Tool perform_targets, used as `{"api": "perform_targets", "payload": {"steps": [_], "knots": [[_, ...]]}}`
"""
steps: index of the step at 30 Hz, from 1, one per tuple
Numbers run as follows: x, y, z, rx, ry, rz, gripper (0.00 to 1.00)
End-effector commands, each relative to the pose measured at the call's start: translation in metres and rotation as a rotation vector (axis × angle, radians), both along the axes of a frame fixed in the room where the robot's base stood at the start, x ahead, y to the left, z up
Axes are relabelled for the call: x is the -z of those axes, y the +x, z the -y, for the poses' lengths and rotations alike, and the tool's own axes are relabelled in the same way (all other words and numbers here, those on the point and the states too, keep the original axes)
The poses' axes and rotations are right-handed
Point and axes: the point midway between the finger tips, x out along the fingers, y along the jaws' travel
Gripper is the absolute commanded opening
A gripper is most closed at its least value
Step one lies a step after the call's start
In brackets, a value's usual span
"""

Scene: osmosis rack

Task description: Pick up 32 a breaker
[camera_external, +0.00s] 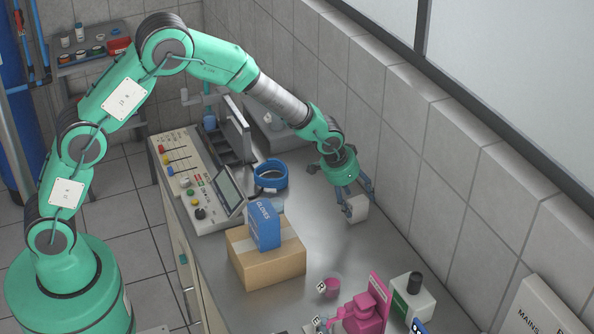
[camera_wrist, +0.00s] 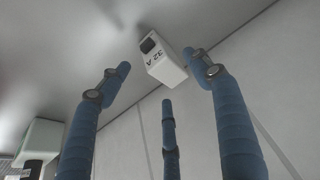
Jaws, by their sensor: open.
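The 32 A breaker is a small white block (camera_external: 357,209) on the grey metal bench near the tiled wall. In the wrist view the breaker (camera_wrist: 165,65) shows its "32 A" marking and a dark opening at one end. My gripper (camera_external: 358,194) is right at the breaker, pointing down. In the wrist view my gripper's (camera_wrist: 160,63) blue jointed fingers are spread, one on each side of the breaker and a third below it in the picture. Gaps show between the fingers and the breaker; I cannot tell whether any finger touches it.
A cardboard box (camera_external: 268,265) with a blue gloves box (camera_external: 262,226) on it stands left of the breaker. A blue ring (camera_external: 270,177) lies behind. A pink device (camera_external: 365,315) and a white-green container (camera_external: 411,301) stand in front. The wall (camera_external: 405,150) is close on the right.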

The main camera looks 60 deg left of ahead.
Motion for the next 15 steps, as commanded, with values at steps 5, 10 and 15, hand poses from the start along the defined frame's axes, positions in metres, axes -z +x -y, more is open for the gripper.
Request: {"api": "perform_targets", "payload": {"steps": [5,10,15], "knots": [[0.014,0.006,-0.001,0.000,0.000,-0.001,0.64],[0.030,0.014,-0.002,0.000,0.000,-0.001,0.64],[0.041,0.019,-0.002,0.000,0.000,-0.001,0.64]]}}
